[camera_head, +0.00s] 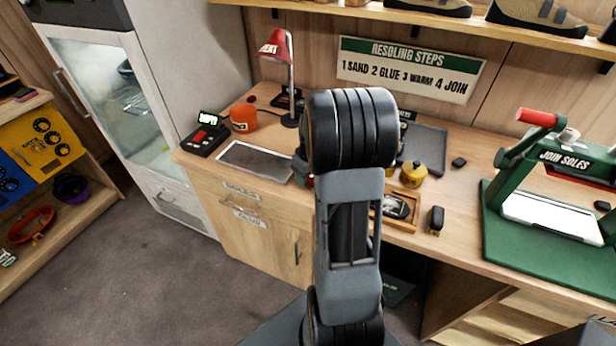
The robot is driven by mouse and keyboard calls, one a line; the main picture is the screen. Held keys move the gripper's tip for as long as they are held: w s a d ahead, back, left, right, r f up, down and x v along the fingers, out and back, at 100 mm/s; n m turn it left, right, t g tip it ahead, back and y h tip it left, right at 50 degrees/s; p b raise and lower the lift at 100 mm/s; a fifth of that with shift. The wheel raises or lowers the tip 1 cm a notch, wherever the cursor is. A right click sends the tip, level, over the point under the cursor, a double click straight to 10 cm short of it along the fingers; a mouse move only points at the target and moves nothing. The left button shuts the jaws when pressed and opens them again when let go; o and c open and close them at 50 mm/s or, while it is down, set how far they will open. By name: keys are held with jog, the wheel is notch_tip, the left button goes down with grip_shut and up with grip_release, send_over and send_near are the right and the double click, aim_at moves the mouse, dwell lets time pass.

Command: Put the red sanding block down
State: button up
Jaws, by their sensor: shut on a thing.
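My arm stands upright in the middle of the head view and hides the part of the bench behind it. My gripper is not clearly seen; it is hidden behind my own arm. A small dark edge with a bit of red shows just left of the arm at the bench's front. I cannot tell whether it is part of my gripper, the red sanding block or something else. No whole red sanding block shows anywhere in view.
The wooden bench (262,196) carries a grey mat (255,161), a red lamp (275,46), an orange pot (243,117), a yellow pot (413,174), a wooden tray (401,222), a small black block (436,219) and a green press (505,190).

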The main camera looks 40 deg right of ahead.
jog(key=shift+f, duration=0.5)
jog(key=shift+f, duration=0.15)
